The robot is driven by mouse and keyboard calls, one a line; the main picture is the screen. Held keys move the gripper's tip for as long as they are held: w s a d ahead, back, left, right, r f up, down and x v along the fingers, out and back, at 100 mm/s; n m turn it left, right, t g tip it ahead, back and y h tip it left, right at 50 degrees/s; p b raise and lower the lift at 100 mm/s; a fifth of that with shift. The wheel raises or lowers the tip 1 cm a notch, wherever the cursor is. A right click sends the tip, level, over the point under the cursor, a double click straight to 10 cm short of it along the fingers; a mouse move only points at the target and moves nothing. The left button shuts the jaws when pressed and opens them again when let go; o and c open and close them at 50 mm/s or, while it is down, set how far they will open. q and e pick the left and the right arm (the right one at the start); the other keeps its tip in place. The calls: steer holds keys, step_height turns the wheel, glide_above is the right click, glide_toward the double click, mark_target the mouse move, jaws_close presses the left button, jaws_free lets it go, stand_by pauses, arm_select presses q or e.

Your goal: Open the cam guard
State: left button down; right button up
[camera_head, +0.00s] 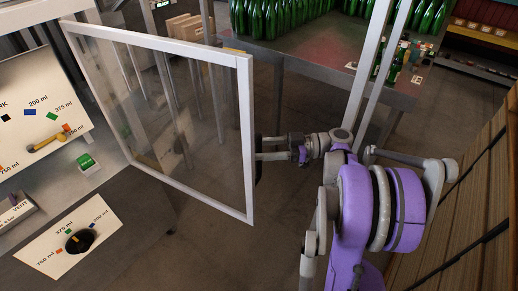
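The cam guard (246,140) is a clear panel in a white frame. It stands swung out at an angle from the machine, its left edge beside the machine's marked panel (45,110). My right arm reaches in from the lower right. My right gripper (268,148) is at the outer right edge of the guard, beside a dark part that may be the handle. Its fingertips are partly hidden by the frame, so I cannot tell whether they grip anything. My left gripper is not in view.
A black knob (79,241) sits on a lower plate marked with bottle sizes. A yellow lever (47,143) is on the upper panel. A metal table (330,62) with green bottles (275,18) stands behind. Wooden boards (450,215) are at the right. Floor below the guard is clear.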

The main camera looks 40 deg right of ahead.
steer(key=shift+d, duration=0.1)
steer(key=b+v, duration=0.1)
steer(key=v, duration=0.6)
steer(key=shift+d, duration=0.15)
steer(key=shift+s, duration=0.15)
stand_by(0.3)
